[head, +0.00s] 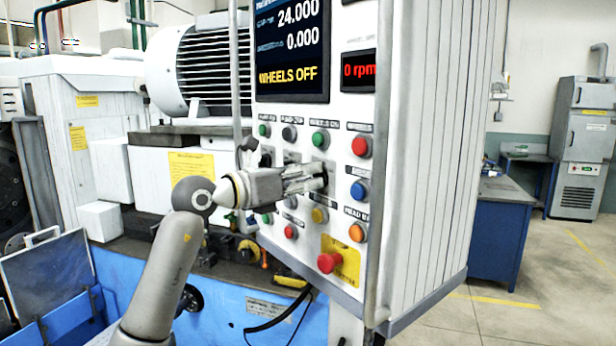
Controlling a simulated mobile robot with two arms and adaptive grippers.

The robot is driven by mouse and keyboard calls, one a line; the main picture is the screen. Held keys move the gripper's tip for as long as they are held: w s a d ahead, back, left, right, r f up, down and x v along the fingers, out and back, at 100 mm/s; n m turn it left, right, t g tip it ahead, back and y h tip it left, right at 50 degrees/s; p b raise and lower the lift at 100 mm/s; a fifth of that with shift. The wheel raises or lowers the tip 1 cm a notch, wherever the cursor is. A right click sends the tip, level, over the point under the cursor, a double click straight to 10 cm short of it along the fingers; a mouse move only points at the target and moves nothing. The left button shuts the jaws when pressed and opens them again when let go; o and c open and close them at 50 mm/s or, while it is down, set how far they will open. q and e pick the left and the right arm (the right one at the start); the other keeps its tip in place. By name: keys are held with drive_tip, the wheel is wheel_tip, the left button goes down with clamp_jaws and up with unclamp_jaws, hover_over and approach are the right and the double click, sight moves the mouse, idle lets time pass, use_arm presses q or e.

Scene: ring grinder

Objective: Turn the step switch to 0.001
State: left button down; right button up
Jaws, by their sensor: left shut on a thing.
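The white control panel (336,225) stands in the middle of the head view. My left gripper (318,178) reaches in from the left, with its fingers at the panel face between the upper and lower rows of buttons. The fingers are shut on a small control there, which fits the step switch, but they hide it and its scale. I cannot read its setting. The screen (290,50) shows 24.000, 0.000 and "WHEELS OFF". My right gripper is not in view.
Green, red, blue and orange buttons surround the fingers, including a blue button (359,190) close to their right. A red emergency button (329,262) sits on a yellow plate below. A vertical grey bar (236,80) runs along the panel's left. Floor is open at right.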

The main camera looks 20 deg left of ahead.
use_arm(q)
drive_tip(key=shift+w+a+f+n+p, duration=0.15)
drive_tip(key=shift+n+p, duration=0.25)
drive_tip(key=shift+n, duration=1.6)
drive_tip(key=shift+a+n+p, duration=0.1)
drive_tip(key=shift+n+p, duration=0.3)
drive_tip(key=shift+n, duration=1.6)
drive_tip(key=c, duration=1.5)
unclamp_jaws()
drive_tip(key=shift+c, duration=0.2)
drive_tip(key=v, duration=1.2)
